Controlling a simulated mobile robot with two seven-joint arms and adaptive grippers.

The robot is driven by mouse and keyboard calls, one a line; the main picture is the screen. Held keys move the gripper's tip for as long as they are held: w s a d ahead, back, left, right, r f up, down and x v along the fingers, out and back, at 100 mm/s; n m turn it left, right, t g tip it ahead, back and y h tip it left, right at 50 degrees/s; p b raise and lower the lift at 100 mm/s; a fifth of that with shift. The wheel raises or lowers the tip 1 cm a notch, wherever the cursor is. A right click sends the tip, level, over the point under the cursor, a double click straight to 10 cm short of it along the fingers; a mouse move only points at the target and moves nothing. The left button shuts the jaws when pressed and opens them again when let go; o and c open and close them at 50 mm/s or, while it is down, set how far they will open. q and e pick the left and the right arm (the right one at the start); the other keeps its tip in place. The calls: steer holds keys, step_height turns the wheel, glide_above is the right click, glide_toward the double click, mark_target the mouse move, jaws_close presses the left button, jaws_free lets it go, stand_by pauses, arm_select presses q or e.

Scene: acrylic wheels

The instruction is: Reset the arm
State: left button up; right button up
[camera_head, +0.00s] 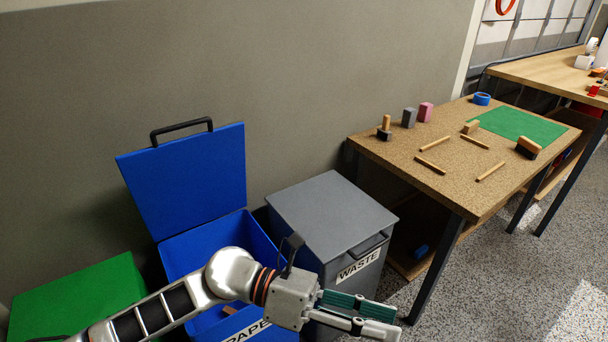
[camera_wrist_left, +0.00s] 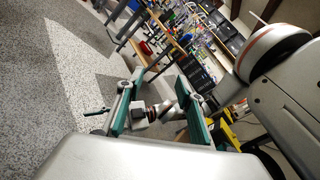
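My left arm reaches in from the lower left in the head view. Its gripper (camera_head: 398,322) has its two teal-and-grey fingers apart, with nothing seen between them. It hangs in front of the grey waste bin. In the left wrist view the fingers (camera_wrist_left: 158,95) also stand wide apart. Between and beyond them a grey block with dark and orange rings (camera_wrist_left: 142,112) shows, which looks like part of my right arm. Whether its fingers are open is not clear. The right gripper does not show in the head view.
The blue paper bin (camera_head: 262,238) stands with its lid (camera_head: 185,175) up and a small wooden piece inside. The waste bin (camera_head: 330,215) and green bin (camera_head: 75,300) are shut. A cork-topped table (camera_head: 400,152) holds blocks, sticks, blue tape and a green mat. Speckled floor lies clear at right.

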arm_select(q)
steer(key=w+a+r+n+t+h+p, duration=0.25)
steer(key=w+r+n+t+h, duration=0.35)
steer(key=n+t, duration=0.7)
steer(key=w+a+f+n+t+y+p, duration=0.1)
steer(key=w+a+f+n+t+y, duration=0.35)
steer(key=n, duration=0.55)
steer(key=w+a+f+n+t+y, duration=0.1)
steer(key=a+f+n+t+y, duration=0.4)
steer(key=a+n, duration=0.4)
steer(key=s+a+f+n+g+y, duration=0.2)
steer(key=s+a+f+n+y, duration=0.1)
steer(key=f, duration=0.4)
steer(key=s+a+f+n+g+y+p, duration=0.1)
steer(key=s+a+f+n+g+y, duration=0.1)
steer(key=s+a+f+n+y, duration=0.2)
steer(key=s+a+f+n+g+y+p, duration=0.1)
steer(key=s+a+f+n+g+y, duration=0.2)
steer(key=s+a+f+n, duration=0.4)
step_height(320, 180, down, 5)
steer(key=shift+s+a+f, duration=0.2)
steer(key=shift+s+a, duration=0.55)
steer(key=shift+s, duration=0.15)
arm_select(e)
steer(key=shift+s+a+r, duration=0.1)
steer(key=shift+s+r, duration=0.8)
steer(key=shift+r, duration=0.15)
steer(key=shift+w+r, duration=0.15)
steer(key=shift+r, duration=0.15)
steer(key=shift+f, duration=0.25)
